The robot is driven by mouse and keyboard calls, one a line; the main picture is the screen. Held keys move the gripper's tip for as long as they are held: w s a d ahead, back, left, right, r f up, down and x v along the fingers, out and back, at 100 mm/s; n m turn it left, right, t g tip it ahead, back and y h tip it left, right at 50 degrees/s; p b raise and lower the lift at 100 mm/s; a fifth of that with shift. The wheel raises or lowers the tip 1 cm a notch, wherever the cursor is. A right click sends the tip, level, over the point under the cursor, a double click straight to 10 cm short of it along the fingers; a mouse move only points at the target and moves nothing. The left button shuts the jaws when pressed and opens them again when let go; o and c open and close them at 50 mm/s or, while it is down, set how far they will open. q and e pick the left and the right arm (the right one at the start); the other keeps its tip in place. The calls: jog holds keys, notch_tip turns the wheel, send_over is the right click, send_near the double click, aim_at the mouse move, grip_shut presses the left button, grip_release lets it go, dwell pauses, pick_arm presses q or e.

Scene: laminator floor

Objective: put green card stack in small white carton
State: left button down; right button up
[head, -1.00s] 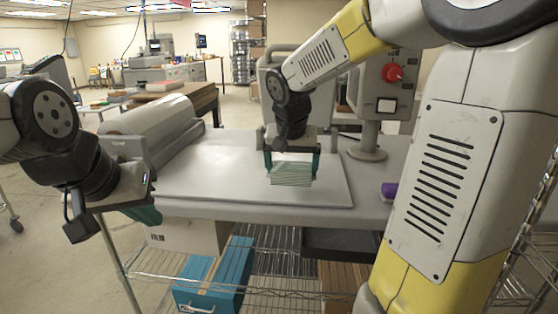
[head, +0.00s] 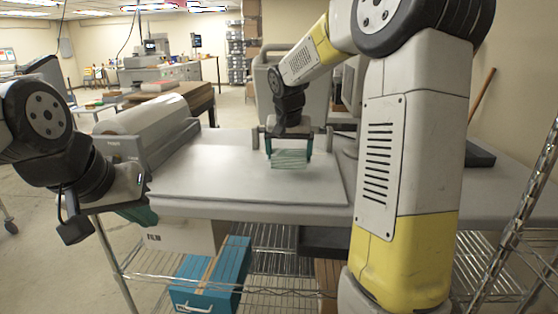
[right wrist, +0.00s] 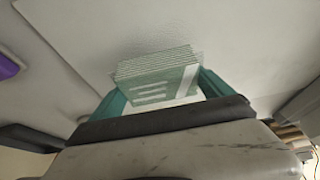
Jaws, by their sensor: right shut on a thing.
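The green card stack (head: 289,159) is a small block of thin pale-green sheets. My right gripper (head: 289,150) is shut on it over the laminator table, with a teal finger at each side. In the right wrist view the stack (right wrist: 158,80) sits between the fingers, its striped face toward the camera. Whether it touches the surface below is unclear. A white carton marked FILM (head: 180,238) is below the table's left front edge; I cannot tell whether it is the small white carton. My left gripper (head: 140,212) hangs at the table's left front corner, its fingers mostly hidden.
A pale board (head: 220,180) covers much of the table and is clear around the stack. A laminator roll (head: 140,115) stands at the left. A dark tray (head: 480,155) is at the right. A blue box (head: 215,275) is on the wire shelf below. A purple thing (right wrist: 7,67) shows in the wrist view.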

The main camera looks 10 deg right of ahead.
jog(key=w, duration=0.1)
jog(key=w+d, duration=0.1)
jog(key=w, duration=0.3)
jog(key=shift+w+d+f, duration=0.1)
jog(key=shift+d+f, duration=0.15)
jog(key=shift+f, duration=1.7)
jog(key=shift+f, duration=0.15)
jog(key=o, duration=1.3)
jog(key=shift+c, duration=0.2)
